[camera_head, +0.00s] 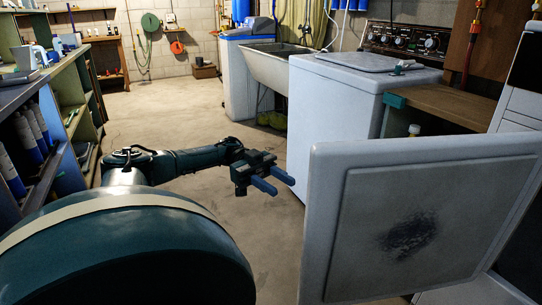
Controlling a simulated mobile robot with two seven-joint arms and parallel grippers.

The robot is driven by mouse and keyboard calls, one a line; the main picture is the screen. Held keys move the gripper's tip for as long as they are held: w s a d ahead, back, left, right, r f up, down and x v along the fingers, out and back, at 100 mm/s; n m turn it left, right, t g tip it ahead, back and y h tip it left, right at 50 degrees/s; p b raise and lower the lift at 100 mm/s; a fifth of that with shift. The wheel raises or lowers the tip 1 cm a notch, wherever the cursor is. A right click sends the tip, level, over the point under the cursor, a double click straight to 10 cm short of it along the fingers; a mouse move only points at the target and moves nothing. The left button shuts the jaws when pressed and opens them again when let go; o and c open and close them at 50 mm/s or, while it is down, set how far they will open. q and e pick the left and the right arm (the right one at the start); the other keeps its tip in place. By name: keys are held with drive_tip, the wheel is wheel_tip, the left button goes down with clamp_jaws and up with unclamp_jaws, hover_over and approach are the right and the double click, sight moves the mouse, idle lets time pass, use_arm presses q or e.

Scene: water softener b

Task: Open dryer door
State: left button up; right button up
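The dryer door (420,215) is a large white panel at the lower right, standing swung out from the dryer (524,102) at the right edge. The face turned to me has a raised inner panel with a dark smudge. My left gripper (275,181) is in the middle of the view, left of the door's free edge, and looks clear of it. Its two blue fingers are apart with nothing between them. My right gripper is not in view. Most of the dryer lies outside the frame or behind the door.
A white top-loading washer (345,105) stands behind the door, with a wooden counter (445,103) to its right. A utility sink (275,66) is farther back. Shelves (40,110) with bottles line the left. The concrete floor (180,105) between is mostly clear.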

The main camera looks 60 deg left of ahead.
use_arm(q)
drive_tip(key=shift+s+a, duration=0.15)
drive_tip(key=shift+a, duration=0.85)
